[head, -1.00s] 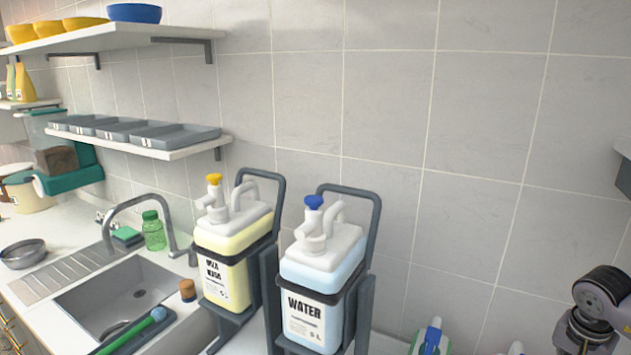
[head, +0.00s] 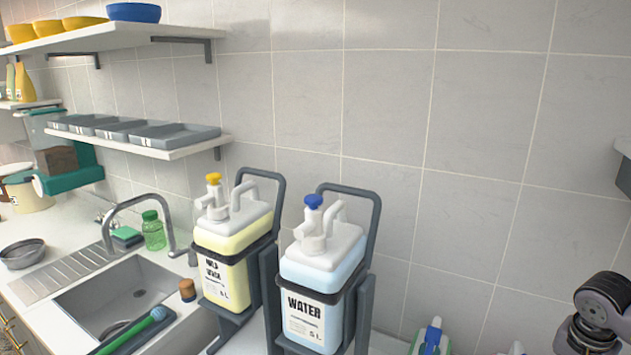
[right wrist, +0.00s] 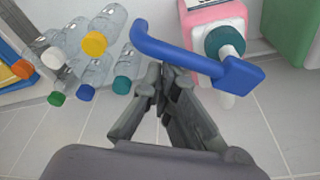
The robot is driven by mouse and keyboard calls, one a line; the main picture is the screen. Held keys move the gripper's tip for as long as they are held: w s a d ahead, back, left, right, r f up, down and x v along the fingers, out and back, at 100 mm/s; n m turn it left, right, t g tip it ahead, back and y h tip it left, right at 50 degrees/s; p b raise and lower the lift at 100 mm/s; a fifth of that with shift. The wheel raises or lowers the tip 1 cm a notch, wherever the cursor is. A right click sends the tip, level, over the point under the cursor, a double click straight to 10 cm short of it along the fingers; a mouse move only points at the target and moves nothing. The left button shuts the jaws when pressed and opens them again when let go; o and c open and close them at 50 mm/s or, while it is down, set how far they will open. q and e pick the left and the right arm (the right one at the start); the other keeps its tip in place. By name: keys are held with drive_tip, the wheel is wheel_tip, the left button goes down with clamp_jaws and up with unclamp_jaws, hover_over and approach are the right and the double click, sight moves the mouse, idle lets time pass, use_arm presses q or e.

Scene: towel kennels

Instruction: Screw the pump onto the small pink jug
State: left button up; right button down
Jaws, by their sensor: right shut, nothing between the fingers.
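In the right wrist view the small pink jug (right wrist: 212,13) is at the top right. A blue pump (right wrist: 195,62) with a long bent spout lies across its neck, with a teal collar (right wrist: 225,42) between pump head and jug. I cannot tell how tightly the collar sits. A short white piece shows just below the pump head. My right gripper (right wrist: 165,74) is shut and empty, with its fingertips close to the spout in the picture; whether they touch it is unclear. My left gripper is in neither view. The head view does not show the pink jug.
A green container (right wrist: 288,30) is right of the jug. The head view shows a water dispenser (head: 322,280), a yellow dispenser (head: 232,255) and a sink (head: 125,300).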

drive_tip(key=shift+s+a, duration=0.3)
drive_tip(key=shift+s, duration=0.05)
drive_tip(key=shift+s+a, duration=0.4)
drive_tip(key=shift+a, duration=0.1)
drive_tip(key=shift+a, duration=0.15)
idle(0.3)
drive_tip(key=shift+s+a, duration=0.35)
drive_tip(key=shift+a, duration=0.15)
drive_tip(key=shift+s+a, duration=0.2)
drive_tip(key=shift+a, duration=0.45)
drive_tip(key=shift+a, duration=0.15)
drive_tip(key=shift+a, duration=0.5)
